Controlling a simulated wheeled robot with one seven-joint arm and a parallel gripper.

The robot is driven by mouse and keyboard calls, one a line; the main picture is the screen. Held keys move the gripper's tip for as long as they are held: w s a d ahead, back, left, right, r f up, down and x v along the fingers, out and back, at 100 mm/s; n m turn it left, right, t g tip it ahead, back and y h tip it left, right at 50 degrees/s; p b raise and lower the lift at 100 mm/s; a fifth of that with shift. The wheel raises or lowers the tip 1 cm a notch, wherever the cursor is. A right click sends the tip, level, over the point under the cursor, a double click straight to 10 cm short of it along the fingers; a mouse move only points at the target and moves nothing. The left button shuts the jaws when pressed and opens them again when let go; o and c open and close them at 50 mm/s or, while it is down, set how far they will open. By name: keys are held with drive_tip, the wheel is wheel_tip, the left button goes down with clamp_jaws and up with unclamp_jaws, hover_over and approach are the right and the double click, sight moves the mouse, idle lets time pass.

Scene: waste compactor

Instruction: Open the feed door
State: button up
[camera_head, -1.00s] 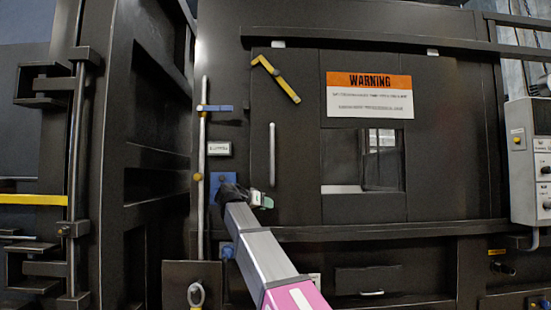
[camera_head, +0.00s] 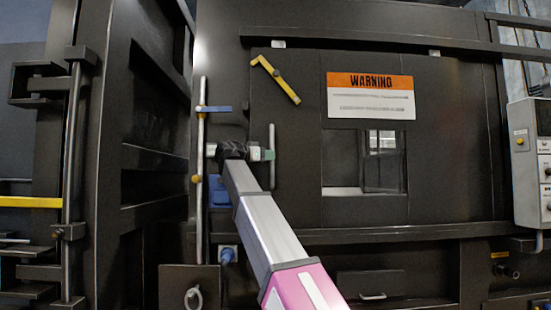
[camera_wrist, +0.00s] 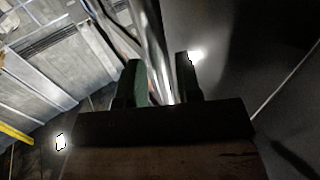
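The feed door (camera_head: 300,180) is a dark panel with a small window and an orange and white warning label. It looks closed. Its vertical metal handle (camera_head: 271,133) is at its left side. A yellow latch lever (camera_head: 276,79) slants down to the right near the door's upper left corner. My gripper (camera_head: 265,153) is at the handle's middle, coming from the left. In the wrist view the gripper (camera_wrist: 160,82) is open, its two green fingers apart. The shiny handle bar (camera_wrist: 153,45) shows between them; I cannot tell whether they touch it.
A vertical rod (camera_head: 200,130) with a blue lever stands left of the door. A control box (camera_head: 527,160) is at the right. A top rail (camera_head: 370,40) runs above the door. A dark frame (camera_head: 150,160) stands at the left.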

drive_tip(key=x, duration=0.4)
drive_tip(key=shift+w+d, duration=0.1)
drive_tip(key=shift+d, duration=0.05)
clamp_jaws()
drive_tip(key=d, duration=9)
drive_tip(key=shift+d+f, duration=0.1)
drive_tip(key=shift+d, duration=0.05)
unclamp_jaws()
